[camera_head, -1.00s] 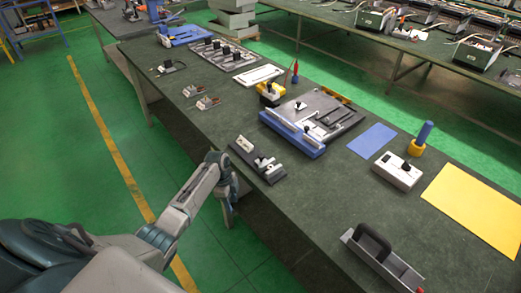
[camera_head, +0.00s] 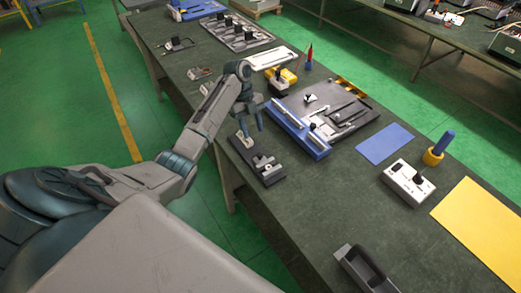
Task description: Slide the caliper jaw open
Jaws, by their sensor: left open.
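My left gripper (camera_head: 249,124) is over the near-left edge of the green table, pointing down with its fingers apart. Just below it a dark base plate (camera_head: 268,178) carries light metal parts and a small black knob (camera_head: 260,160); this may be the caliper, but it is too small to be sure. The gripper hides part of its far end, and I cannot tell whether they touch. Right of the gripper is a blue-edged fixture (camera_head: 318,148) with a silver rail and black knobs. My right gripper is not in view.
On the table (camera_head: 290,215) are a blue mat (camera_head: 384,144), a white box (camera_head: 406,184), a yellow mat (camera_head: 480,225), a blue-handled tool in a yellow holder (camera_head: 436,151) and a grey tray with a handle (camera_head: 362,268). Bare tabletop lies between the dark plate and the tray.

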